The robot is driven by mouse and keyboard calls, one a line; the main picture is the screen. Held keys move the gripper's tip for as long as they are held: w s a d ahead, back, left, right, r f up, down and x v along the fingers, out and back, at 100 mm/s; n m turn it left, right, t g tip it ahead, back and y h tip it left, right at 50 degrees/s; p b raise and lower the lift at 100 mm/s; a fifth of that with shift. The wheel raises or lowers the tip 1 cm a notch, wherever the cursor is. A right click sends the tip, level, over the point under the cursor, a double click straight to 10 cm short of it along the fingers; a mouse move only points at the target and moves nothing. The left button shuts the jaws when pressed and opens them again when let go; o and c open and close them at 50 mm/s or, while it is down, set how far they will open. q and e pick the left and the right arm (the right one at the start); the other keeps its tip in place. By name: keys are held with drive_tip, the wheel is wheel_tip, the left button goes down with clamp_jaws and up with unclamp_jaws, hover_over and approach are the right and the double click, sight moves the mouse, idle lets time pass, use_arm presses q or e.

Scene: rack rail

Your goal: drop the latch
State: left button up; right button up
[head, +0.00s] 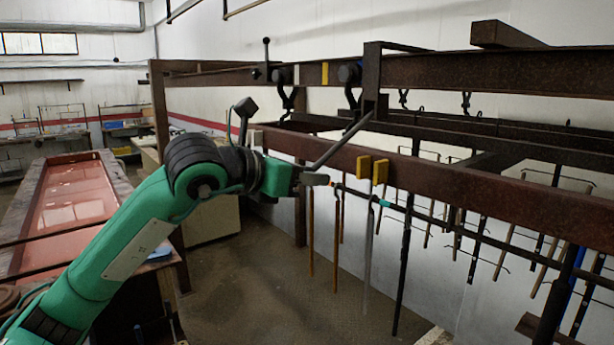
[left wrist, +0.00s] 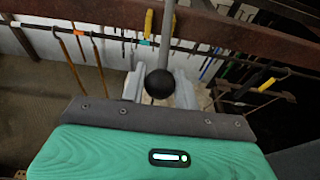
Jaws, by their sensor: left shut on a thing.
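The latch lever (head: 343,140) is a grey bar that slants down and left from a dark bracket (head: 370,95) on the rusty rail. Its lower end meets my left gripper (head: 316,179). In the left wrist view the lever (left wrist: 167,30) ends in a black ball knob (left wrist: 160,84), with the pale fingers of my left gripper (left wrist: 158,90) on either side. The gripper is shut on the lever's knob end; the exact contact is partly hidden by the knob. My right gripper is not in view.
A rusty front beam (head: 500,197) with yellow blocks (head: 380,171) lies right of the gripper. Rods (head: 403,265) hang from a bar below it. Another upright lever with a ball (head: 266,55) stands behind. A tank of reddish liquid (head: 75,195) is at left.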

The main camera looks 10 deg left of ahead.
use_arm(q)
drive_tip(key=shift+f, duration=0.15)
drive_tip(key=shift+w+d+f+b, duration=0.2)
drive_tip(key=shift+f+b, duration=0.4)
drive_tip(key=shift+b, duration=0.2)
drive_tip(key=f+b+x, duration=0.2)
drive_tip(key=b+x, duration=0.2)
drive_tip(key=x, duration=0.5)
drive_tip(key=f+b+x, duration=0.2)
drive_tip(key=b+x, duration=0.2)
drive_tip(key=x, duration=0.6)
drive_tip(key=shift+s+a, duration=0.35)
drive_tip(key=o, duration=0.9)
